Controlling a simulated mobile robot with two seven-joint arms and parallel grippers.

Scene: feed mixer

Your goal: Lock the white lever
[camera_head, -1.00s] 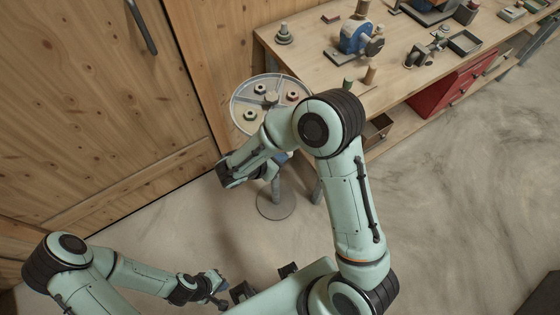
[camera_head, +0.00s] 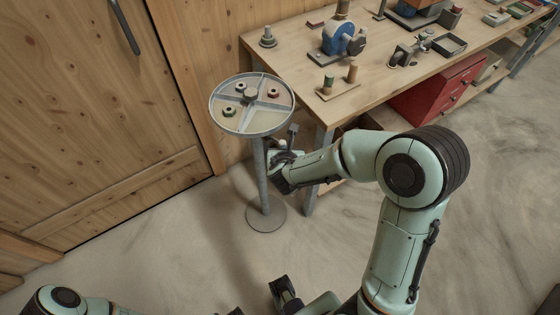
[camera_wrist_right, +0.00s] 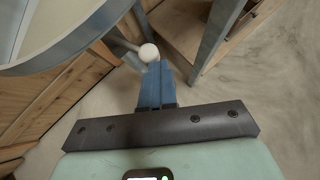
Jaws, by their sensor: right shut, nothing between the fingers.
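A white ball knob (camera_wrist_right: 148,52), seemingly the lever's end, shows in the right wrist view on a thin light arm running up to the left. It is beside the tips of my right gripper (camera_wrist_right: 157,70), whose blue fingers are shut and empty. Whether the tips touch the knob I cannot tell. In the head view my right gripper (camera_head: 275,152) is beside the post of the round tray stand (camera_head: 259,180), below the tray's rim; I cannot make out the lever there.
The round divided tray (camera_head: 270,122) holds several ring-shaped parts. The wooden workbench (camera_head: 310,72) is close to its right, with a blue machine (camera_head: 338,38) and a red drawer cabinet (camera_head: 432,95). Wooden wall panels stand left. The floor in front is open.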

